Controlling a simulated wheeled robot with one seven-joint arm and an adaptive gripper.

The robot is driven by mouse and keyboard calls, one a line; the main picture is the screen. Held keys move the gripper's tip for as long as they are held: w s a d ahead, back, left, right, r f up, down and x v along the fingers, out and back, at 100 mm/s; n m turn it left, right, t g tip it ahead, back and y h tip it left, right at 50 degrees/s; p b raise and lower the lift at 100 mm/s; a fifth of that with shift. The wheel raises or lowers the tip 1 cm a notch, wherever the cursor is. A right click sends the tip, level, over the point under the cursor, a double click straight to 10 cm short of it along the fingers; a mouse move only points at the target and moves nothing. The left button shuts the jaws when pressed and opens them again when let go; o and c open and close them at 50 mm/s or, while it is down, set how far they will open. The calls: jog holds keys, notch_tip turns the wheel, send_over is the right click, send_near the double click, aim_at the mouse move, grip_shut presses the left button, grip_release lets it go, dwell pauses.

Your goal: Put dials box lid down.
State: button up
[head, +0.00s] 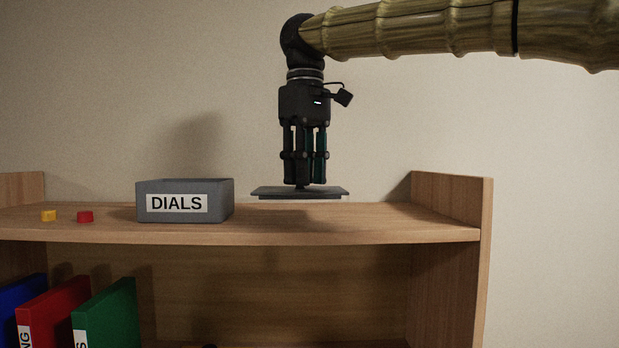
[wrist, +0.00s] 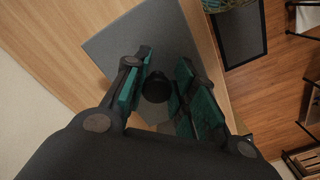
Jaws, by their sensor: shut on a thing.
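The dials box (head: 185,202) is a grey box with a white "DIALS" label, standing on the shelf top left of my gripper. Its lid (head: 268,192) is a flat dark grey plate held level to the right of the box, close above the shelf top. My gripper (head: 302,187) points straight down and is shut on the lid's knob. In the wrist view the fingers close around the round black knob (wrist: 156,88), with the grey lid (wrist: 120,45) spread beneath.
A yellow piece (head: 48,215) and a red piece (head: 85,216) lie on the shelf top (head: 385,225) left of the box. A raised side panel (head: 452,205) bounds the right end. Blue, red and green binders (head: 105,315) stand below. The shelf top right of the lid is clear.

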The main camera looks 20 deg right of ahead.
aim_at(309, 188)
jog(key=shift+w+d+f, duration=0.1)
jog(key=shift+w+d, duration=0.15)
jog(key=shift+w, duration=0.2)
jog(key=shift+w+d+f, duration=0.1)
jog(key=shift+w+d, duration=0.15)
jog(key=shift+w, duration=0.2)
jog(key=shift+w+d+r+p, duration=0.1)
jog(key=shift+w+d+p, duration=0.2)
jog(key=shift+p, duration=0.4)
jog(key=f, duration=0.1)
jog(key=f+p, duration=0.1)
jog(key=shift+w+d+f, duration=0.1)
jog(key=shift+w+f, duration=0.1)
jog(key=shift+f, duration=0.1)
jog(key=shift+s+f+p, duration=0.1)
jog(key=shift+f+p, duration=0.25)
jog(key=shift+f, duration=0.2)
jog(key=shift+f, duration=0.1)
jog(key=o, duration=1)
jog(key=shift+o, duration=0.2)
notch_tip(309, 188, up, 12)
jog(key=b, duration=0.3)
